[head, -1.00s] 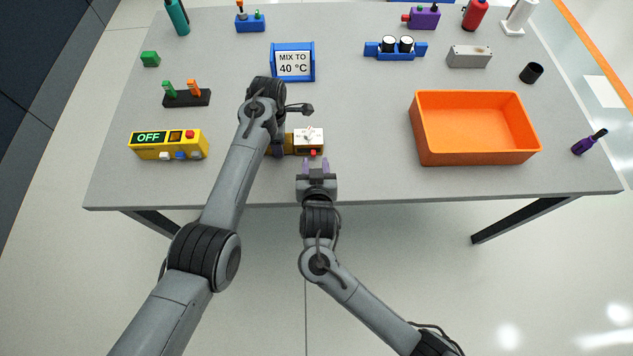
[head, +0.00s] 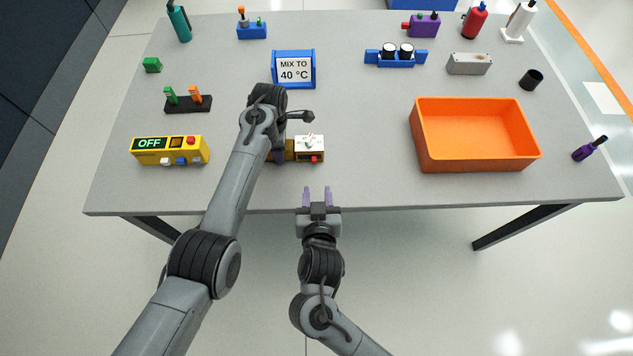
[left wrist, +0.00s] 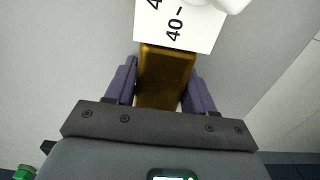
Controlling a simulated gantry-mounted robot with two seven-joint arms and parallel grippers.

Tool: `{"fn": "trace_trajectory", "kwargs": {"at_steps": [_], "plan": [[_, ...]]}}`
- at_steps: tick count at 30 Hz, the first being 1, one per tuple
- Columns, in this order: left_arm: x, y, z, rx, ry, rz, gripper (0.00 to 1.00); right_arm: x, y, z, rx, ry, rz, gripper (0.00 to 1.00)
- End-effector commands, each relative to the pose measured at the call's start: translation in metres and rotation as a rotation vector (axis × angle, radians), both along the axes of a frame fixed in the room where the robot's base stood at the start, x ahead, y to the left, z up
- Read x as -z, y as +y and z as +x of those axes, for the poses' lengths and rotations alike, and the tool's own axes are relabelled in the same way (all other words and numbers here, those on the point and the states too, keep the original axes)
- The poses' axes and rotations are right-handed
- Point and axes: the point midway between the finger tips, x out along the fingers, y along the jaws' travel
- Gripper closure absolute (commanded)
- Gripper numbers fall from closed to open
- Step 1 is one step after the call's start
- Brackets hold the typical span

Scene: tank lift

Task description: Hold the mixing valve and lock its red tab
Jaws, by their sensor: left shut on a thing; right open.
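The mixing valve (head: 309,143) is a brass block with a white top plate and white knob, near the table's front edge. Its red tab (head: 314,160) shows on the front side in the head view; whether it is locked I cannot tell. My left gripper (head: 277,154) is shut on the valve's brass body from the left, its fingers mostly hidden by the arm. In the left wrist view, the brass body (left wrist: 166,75) lies between the purple fingers, beside a white scale plate marked 40. My right gripper (head: 317,194) is open and empty, in front of the valve and apart from it.
A sign (head: 294,70) reads "MIX TO 40 °C". A yellow box (head: 170,150) showing OFF stands left of my left arm. An orange bin (head: 475,160) stands to the right. Several bottles and small fixtures line the back. The table between valve and bin is clear.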

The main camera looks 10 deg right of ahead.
Motion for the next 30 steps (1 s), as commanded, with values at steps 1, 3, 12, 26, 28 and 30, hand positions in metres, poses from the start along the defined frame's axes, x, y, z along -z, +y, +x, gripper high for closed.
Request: {"fn": "trace_trajectory", "kwargs": {"at_steps": [1, 3, 12, 26, 28, 30], "plan": [[0.000, 0.000, 0.000, 0.000, 0.000, 0.000, 0.68, 0.000, 0.000, 0.000, 0.000, 0.000, 0.000, 0.60], [0.000, 0.000, 0.000, 0.000, 0.000, 0.000, 0.36, 0.000, 0.000, 0.000, 0.000, 0.000, 0.000, 0.60], [0.000, 0.000, 0.000, 0.000, 0.000, 0.000, 0.17, 0.000, 0.000, 0.000, 0.000, 0.000, 0.000, 0.60], [-0.036, 0.000, 0.001, 0.000, -0.004, 0.000, 0.17, 0.000, 0.000, 0.000, 0.000, 0.000, 0.000, 0.60], [-0.049, 0.000, 0.001, 0.000, -0.004, -0.001, 0.17, 0.000, 0.000, 0.000, 0.000, 0.000, 0.000, 0.60], [-0.063, 0.000, 0.001, 0.001, -0.004, 0.000, 0.17, 0.000, 0.000, 0.000, 0.000, 0.000, 0.000, 0.60]]}}
